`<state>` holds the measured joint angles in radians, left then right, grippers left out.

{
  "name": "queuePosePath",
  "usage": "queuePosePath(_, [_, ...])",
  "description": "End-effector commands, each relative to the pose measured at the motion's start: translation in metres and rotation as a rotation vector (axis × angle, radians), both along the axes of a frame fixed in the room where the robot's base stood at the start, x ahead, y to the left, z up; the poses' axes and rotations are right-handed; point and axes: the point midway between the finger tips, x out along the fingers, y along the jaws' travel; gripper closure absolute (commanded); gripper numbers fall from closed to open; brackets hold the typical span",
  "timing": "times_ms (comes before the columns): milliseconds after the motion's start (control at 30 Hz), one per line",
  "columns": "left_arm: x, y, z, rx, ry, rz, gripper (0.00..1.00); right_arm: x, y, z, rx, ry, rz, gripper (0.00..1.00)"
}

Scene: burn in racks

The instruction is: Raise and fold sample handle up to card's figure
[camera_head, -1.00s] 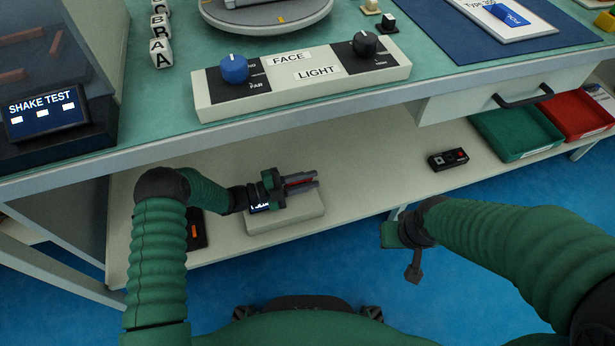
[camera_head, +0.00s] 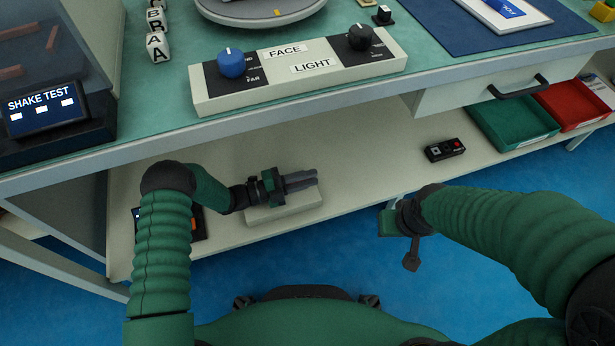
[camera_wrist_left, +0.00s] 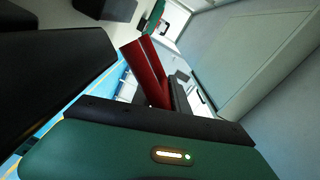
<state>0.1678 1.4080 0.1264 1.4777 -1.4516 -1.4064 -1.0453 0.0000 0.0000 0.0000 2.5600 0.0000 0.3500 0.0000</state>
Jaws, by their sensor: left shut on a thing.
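My left gripper (camera_head: 310,180) is shut over a pale flat box (camera_head: 288,212) on the lower shelf. In the left wrist view a red bar (camera_wrist_left: 147,72), likely the sample's handle, lies between its dark fingers. In the head view the fingers hide this bar, and the arm hides part of the box. The card (camera_head: 508,14), white with a blue mark, lies on a blue mat at the top right; its figure is cut off. My right gripper (camera_head: 411,254) hangs in front of the shelf, apart from everything; its jaws do not show clearly.
The bench edge and a control panel with a blue knob (camera_head: 231,63) overhang the lower shelf. A small black device (camera_head: 445,149), a green tray (camera_head: 513,128) and a red tray (camera_head: 575,106) sit to the right. Shelf between box and device is clear.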

Motion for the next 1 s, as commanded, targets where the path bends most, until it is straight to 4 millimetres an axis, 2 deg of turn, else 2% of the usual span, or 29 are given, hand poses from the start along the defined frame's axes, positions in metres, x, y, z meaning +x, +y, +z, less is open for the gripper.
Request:
queuePosePath(167, [0.002, 0.002, -0.002, 0.007, 0.000, 0.006, 1.00, 0.000, 0.000, 0.000, 0.000, 0.000, 0.000, 0.76])
queuePosePath(200, [0.002, 0.002, -0.002, 0.007, 0.000, 0.006, 0.79, 0.000, 0.000, 0.000, 0.000, 0.000, 0.000, 0.76])
queuePosePath(300, [0.002, 0.002, -0.002, 0.006, 0.001, 0.006, 0.66, 0.000, 0.000, 0.000, 0.000, 0.000, 0.000, 0.76])
queuePosePath(667, [-0.001, 0.006, 0.001, 0.002, 0.001, 0.004, 0.66, 0.000, 0.000, 0.003, 0.000, 0.000, 0.000, 0.76])
queuePosePath(767, [-0.005, 0.021, 0.003, 0.004, 0.002, 0.005, 0.66, 0.000, 0.000, 0.012, 0.000, 0.000, 0.000, 0.76])
queuePosePath(1000, [-0.026, 0.086, 0.005, 0.004, 0.003, 0.006, 0.66, 0.000, 0.000, 0.040, 0.000, 0.000, 0.000, 0.76])
